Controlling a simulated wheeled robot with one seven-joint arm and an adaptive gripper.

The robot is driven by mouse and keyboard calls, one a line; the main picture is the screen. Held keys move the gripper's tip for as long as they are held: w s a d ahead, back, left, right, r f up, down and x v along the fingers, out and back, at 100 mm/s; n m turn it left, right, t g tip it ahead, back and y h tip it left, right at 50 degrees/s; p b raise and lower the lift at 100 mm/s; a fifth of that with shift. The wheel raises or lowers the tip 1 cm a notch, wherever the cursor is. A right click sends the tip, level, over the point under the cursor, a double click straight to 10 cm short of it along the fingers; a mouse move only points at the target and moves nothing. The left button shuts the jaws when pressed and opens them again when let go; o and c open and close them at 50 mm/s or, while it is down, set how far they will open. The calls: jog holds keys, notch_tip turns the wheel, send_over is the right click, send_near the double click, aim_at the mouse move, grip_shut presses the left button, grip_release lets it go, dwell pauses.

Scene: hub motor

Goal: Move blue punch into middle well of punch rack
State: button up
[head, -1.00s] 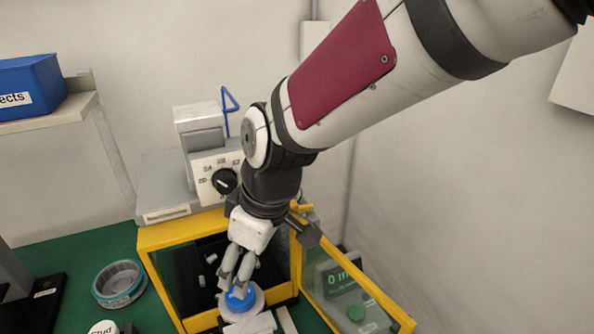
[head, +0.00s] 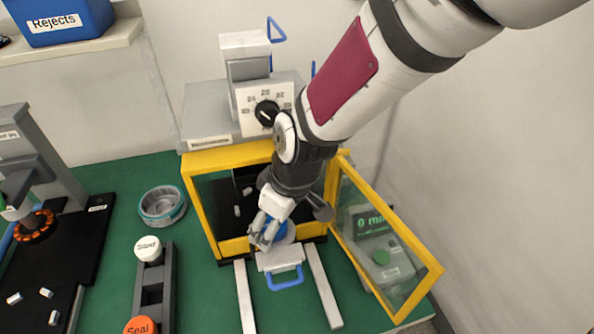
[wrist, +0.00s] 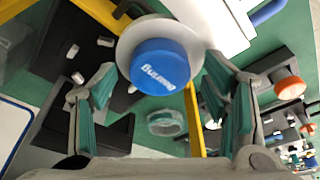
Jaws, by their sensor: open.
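The blue punch (head: 277,231) has a round blue cap with white lettering and sits on a pale round base at the front of the yellow-framed box. The wrist view shows its cap (wrist: 160,66) upright-lit and large, just beyond my fingertips. My gripper (head: 265,235) is open, with its fingers at the punch, one either side in the wrist view; I cannot tell whether they touch it. The punch rack (head: 167,275) is a dark strip on the green table, with a white "Stud" punch (head: 148,248) at the far end, an orange "Seal" punch (head: 140,326) at the near end, and an empty middle well (head: 152,294).
The yellow box (head: 203,215) has its glass door (head: 385,240) swung open at right. A slide with a blue handle (head: 285,283) lies between pale rails (head: 323,286). A round teal-rimmed dish (head: 162,205) stands between box and black press base (head: 75,240).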

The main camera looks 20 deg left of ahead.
grip_shut()
jog(key=c, duration=1)
grip_release()
jog(key=shift+c, duration=1.3)
jog(key=shift+r+p, duration=2.3)
jog(key=shift+r, duration=2)
jog(key=shift+s, duration=0.1)
